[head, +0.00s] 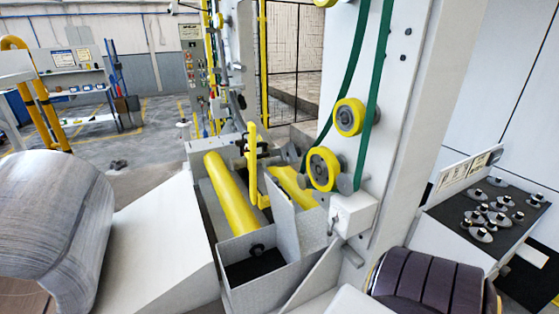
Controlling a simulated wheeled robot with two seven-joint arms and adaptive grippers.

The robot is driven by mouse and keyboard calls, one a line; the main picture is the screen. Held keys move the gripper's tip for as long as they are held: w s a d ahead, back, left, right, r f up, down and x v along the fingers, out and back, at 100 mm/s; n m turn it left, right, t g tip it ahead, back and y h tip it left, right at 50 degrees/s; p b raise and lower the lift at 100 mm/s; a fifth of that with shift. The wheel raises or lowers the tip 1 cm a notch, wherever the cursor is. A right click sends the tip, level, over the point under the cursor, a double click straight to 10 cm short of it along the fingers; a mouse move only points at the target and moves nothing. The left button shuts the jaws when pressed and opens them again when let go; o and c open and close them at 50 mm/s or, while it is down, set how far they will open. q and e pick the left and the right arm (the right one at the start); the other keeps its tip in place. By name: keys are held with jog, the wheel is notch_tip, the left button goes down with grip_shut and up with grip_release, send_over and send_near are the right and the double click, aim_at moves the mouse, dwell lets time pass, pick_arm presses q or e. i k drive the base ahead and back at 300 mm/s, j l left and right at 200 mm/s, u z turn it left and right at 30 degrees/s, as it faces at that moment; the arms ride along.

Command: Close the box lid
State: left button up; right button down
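A small grey metal box (262,289) stands low in the middle of the head view, in front of the yellow rollers. Its top is open on the left and its inside looks dark. A flat grey panel (283,222), apparently the lid, stands upright at the box's right side. A small dark round part (257,250) shows at the box's back edge; I cannot tell what it is. Neither of my grippers is in view.
A large grey coil (50,225) is at the left, beside a sloped white panel (165,245). Yellow rollers (230,195) lie behind the box. A white column with green belts (375,95) and yellow wheels (348,117) rises at the right. A dark banded coil (430,283) is at lower right.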

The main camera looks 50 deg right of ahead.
aim_at(284, 214)
jog(key=k+l, duration=0.1)
jog(key=l, duration=0.25)
jog(key=k+l, duration=0.1)
jog(key=l, duration=0.25)
jog(key=k+l+z, duration=0.1)
jog(key=l, duration=0.3)
jog(key=l+z, duration=0.1)
jog(key=l, duration=1.05)
jog(key=i+l, duration=0.1)
jog(key=l, duration=0.55)
jog(key=i+l, duration=0.1)
jog(key=l, duration=0.55)
